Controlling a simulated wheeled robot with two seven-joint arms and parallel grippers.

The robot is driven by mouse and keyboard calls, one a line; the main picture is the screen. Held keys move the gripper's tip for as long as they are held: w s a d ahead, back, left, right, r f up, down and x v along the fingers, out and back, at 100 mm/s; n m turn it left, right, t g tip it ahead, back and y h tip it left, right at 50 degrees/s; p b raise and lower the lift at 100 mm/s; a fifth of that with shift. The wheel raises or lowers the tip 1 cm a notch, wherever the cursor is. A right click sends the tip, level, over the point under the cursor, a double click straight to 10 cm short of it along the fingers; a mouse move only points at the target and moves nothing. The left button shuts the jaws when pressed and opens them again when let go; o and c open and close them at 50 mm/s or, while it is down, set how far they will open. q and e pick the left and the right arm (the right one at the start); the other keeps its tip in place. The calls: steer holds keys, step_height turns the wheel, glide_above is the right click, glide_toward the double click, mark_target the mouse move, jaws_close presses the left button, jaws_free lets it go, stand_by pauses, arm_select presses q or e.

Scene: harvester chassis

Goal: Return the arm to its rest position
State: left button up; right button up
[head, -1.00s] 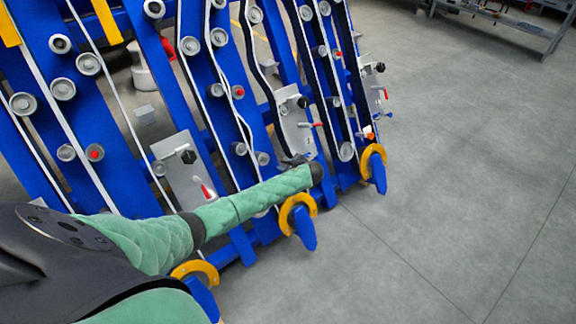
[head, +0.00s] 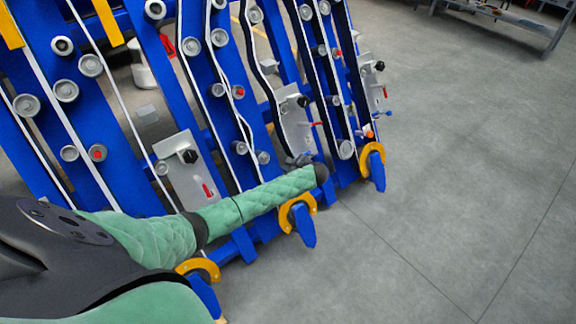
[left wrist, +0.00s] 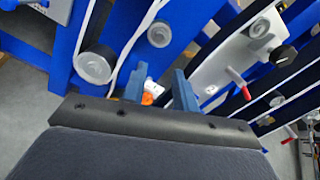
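My left arm, in green padding, reaches from the lower left across the front of the blue harvester chassis (head: 262,228) in the head view. My left gripper (head: 300,160) is small there, close in front of a grey plate (head: 297,126) on the chassis. In the left wrist view my left gripper (left wrist: 160,76) shows two blue-grey fingers standing apart. A small orange and white part (left wrist: 149,92) shows between them; I see no grip on it. My right gripper is in neither view.
The chassis carries belts, grey rollers (head: 66,90), red handles and black knobs (head: 190,156). Yellow-ringed blue feet (head: 298,218) stick out along its lower edge. Open grey floor (head: 460,190) lies to the right. A metal bench (head: 500,14) stands at the top right.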

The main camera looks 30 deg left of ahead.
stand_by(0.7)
arm_select(q)
steer(key=w+d+r+n+t+h, duration=0.25)
steer(key=w+d+n+h, duration=0.35)
steer(key=d+n, duration=0.35)
steer(key=s+d+f+n+h, duration=0.3)
steer(key=s+d+f, duration=0.4)
steer(key=s+f, duration=0.15)
steer(key=s+d+f+n+g+h, duration=0.1)
steer(key=s+f, duration=0.7)
steer(key=s, duration=0.8)
steer(key=s+d+f+n+g, duration=0.1)
steer(key=s+d+f, duration=0.3)
steer(key=s, duration=1.3)
steer(key=s+d+f+n+g+h, duration=0.1)
steer(key=s+d+f+g, duration=0.1)
steer(key=s+f, duration=1)
steer(key=s+g, duration=0.1)
steer(key=s, duration=0.4)
steer(key=shift+s+d+f+h, duration=0.15)
steer(key=shift+s+d+h, duration=0.1)
steer(key=shift+h, duration=0.05)
